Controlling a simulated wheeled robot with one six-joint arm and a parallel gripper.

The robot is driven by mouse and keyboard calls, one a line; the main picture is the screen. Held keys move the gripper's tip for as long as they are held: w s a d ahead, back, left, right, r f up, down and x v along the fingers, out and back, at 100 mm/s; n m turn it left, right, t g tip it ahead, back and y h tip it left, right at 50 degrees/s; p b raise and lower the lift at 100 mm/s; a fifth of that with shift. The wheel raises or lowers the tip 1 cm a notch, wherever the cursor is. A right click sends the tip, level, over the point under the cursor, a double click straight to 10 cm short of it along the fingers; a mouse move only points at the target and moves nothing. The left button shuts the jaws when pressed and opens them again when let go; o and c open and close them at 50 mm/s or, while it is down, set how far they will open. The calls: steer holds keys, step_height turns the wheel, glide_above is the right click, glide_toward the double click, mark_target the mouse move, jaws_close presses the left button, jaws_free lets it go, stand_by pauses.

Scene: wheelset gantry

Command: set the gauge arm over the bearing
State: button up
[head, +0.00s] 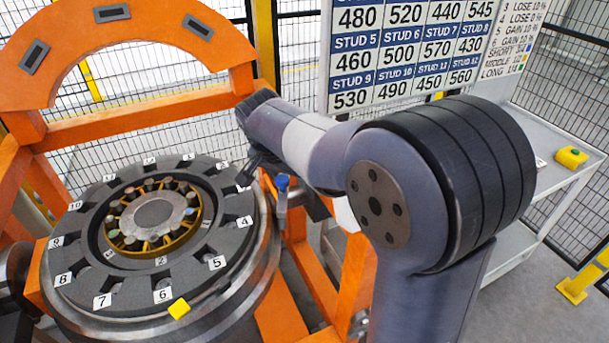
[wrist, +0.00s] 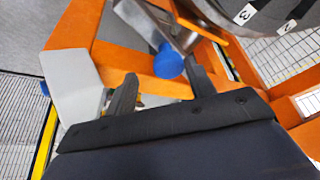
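The bearing (head: 153,214) sits in the middle of the numbered ring, with a yellow cage and a grey centre. The gauge arm appears to be the grey metal bar (wrist: 145,22) with a blue knob (wrist: 168,63). The blue knob also shows in the head view (head: 282,182), at the right side of the wheel, off the bearing. My gripper (wrist: 163,71) is open, its two dark fingers apart, with the knob seen between and just beyond the tips. I cannot tell whether they touch it. In the head view my gripper (head: 262,168) is partly hidden by my arm.
An orange frame (head: 130,25) arches behind the wheel. A board of stud values (head: 410,60) stands behind. A grey table (head: 560,185) with a yellow box (head: 571,157) is at right. Mesh fencing encloses the area.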

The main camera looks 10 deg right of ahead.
steer(key=shift+s+d+n, duration=0.1)
steer(key=shift+d+n, duration=0.2)
steer(key=shift+d, duration=0.75)
steer(key=p+v, duration=0.7)
steer(key=v, duration=0.5)
steer(key=shift+r, duration=0.2)
stand_by(0.5)
